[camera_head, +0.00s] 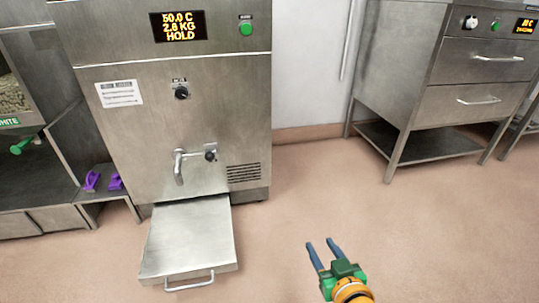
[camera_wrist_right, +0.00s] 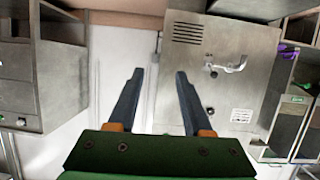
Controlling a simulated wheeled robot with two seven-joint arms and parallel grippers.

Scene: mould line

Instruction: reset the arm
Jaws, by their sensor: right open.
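My right gripper (camera_head: 323,253) is at the lower middle right of the head view, over the bare floor. Its two blue-grey fingers stand apart with nothing between them. In the right wrist view the gripper (camera_wrist_right: 159,85) shows open and empty, and the scene behind it appears upside down. It is clear of the steel machine (camera_head: 185,110) and its pulled-out tray (camera_head: 190,235). My left gripper is not in view.
The machine's display reads 50.0 C, 2.8 KG, HOLD. It has a spout (camera_head: 180,165) above the tray. A steel drawer cabinet (camera_head: 440,90) stands at the right. Purple items (camera_head: 92,180) lie on a low shelf at the left. The floor (camera_head: 330,190) between is free.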

